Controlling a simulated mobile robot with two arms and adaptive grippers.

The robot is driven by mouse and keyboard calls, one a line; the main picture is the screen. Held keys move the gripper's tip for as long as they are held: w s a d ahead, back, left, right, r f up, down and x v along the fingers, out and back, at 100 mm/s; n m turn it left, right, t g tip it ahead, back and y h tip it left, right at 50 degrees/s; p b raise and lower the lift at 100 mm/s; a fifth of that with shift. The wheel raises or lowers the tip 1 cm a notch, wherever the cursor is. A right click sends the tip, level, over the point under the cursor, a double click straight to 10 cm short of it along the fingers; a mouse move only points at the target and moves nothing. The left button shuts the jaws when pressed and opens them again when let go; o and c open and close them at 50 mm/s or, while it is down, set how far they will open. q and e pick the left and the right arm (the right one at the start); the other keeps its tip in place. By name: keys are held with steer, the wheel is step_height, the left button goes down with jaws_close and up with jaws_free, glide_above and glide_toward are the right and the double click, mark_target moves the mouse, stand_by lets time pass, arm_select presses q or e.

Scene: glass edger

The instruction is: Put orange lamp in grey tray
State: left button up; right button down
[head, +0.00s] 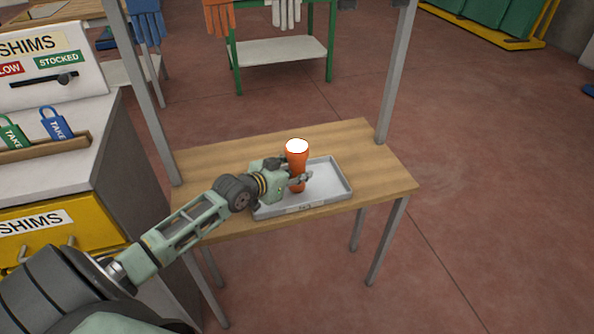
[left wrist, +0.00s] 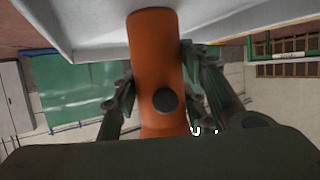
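The orange lamp (head: 298,166), with a bright white top, stands upright over the grey tray (head: 333,178) in the head view. My left gripper (head: 300,178) reaches in from the left with its fingers around the lamp's body. In the left wrist view, the orange lamp (left wrist: 155,60) with a dark round knob is between the two fingers (left wrist: 157,85), which appear to press on its sides. The lamp's base meets or nearly meets the pale tray surface (left wrist: 85,22); exact contact is hard to tell. My right gripper is not in view.
The tray lies on a wooden table (head: 390,170) with grey metal uprights at its back corners. A cabinet with a shims box (head: 50,65) and padlock-shaped tags stands at left. Bare wood is free around the tray. A green-framed bench (head: 285,50) stands behind.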

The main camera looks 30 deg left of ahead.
arm_select(q)
steer(key=o, duration=0.3)
steer(key=shift+o, duration=0.2)
steer(key=shift+r, duration=0.15)
steer(key=shift+s, duration=0.3)
steer(key=p+v, duration=0.1)
steer(key=v, duration=1)
steer(key=shift+s+r, duration=0.15)
steer(key=shift+r, duration=0.05)
steer(key=shift+s+f, duration=0.1)
